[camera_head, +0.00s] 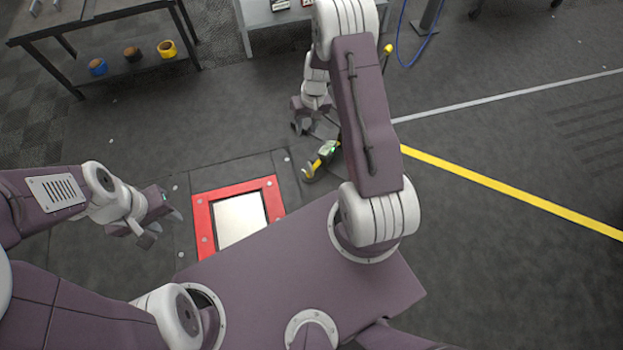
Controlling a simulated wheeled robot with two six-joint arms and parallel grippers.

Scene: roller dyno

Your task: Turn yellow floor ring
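A small yellow piece (310,171), possibly the floor ring, is at the floor right of the red-framed floor panel (200,222). A yellow and green part (326,151) rises from it toward my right arm. Its exact shape is too small to tell. My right gripper (316,127) points down just above and behind it; its fingers look spread, with nothing clearly between them. I cannot tell if it touches the yellow part. My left gripper (164,227) is open and empty, left of the red frame.
A dark bench (110,15) at the back left holds a blue, a brown and a yellow roll (167,48) on its lower shelf. A grey table (262,14) stands at the back middle. A yellow line (510,190) crosses the clear floor on the right.

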